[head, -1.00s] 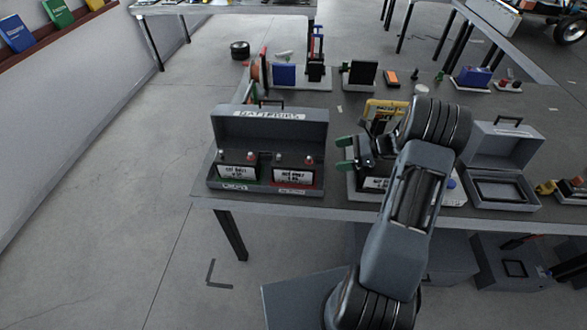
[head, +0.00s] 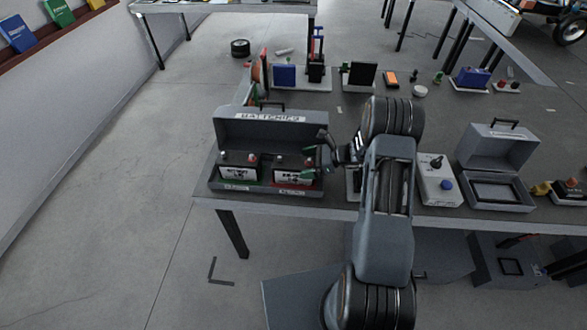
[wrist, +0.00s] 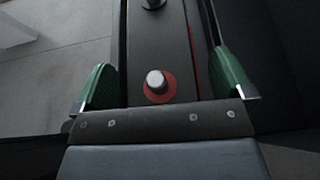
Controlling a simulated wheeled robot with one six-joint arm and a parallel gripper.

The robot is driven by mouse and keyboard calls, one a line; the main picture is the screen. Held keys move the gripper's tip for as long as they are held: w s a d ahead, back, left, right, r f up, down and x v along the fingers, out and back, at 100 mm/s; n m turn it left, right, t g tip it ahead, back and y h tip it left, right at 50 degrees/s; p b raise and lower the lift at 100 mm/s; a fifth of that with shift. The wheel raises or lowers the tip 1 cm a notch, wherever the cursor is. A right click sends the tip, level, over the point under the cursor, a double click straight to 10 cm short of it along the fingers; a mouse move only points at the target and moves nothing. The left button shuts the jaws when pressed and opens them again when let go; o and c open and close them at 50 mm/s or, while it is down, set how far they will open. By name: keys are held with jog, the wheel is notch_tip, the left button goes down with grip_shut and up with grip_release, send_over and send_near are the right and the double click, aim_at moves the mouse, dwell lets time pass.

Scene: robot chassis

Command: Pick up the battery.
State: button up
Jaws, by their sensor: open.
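Two dark batteries with white labels sit upright in an open grey case (head: 270,118) marked BATTERIES: the left battery (head: 239,166) in a green-edged slot, the right battery (head: 289,174) in a red-edged slot. My gripper (head: 312,164) is at the right battery's right end, its green-padded fingers open. In the wrist view, the dark top of a battery (wrist: 160,45) lies between my open fingers (wrist: 166,84), with a silver terminal (wrist: 157,84) on a red ring near the palm. The fingers stand apart on either side. Contact cannot be told.
The case's raised lid stands behind the batteries. Right of my arm are a white switch box (head: 438,186) and an open grey case (head: 497,165). Several small items stand farther back on the dark table (head: 440,125).

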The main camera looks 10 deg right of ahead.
jog(key=shift+a+f, duration=0.15)
jog(key=shift+a, duration=0.1)
grip_shut()
jog(key=shift+w+r, duration=0.2)
dwell(0.8)
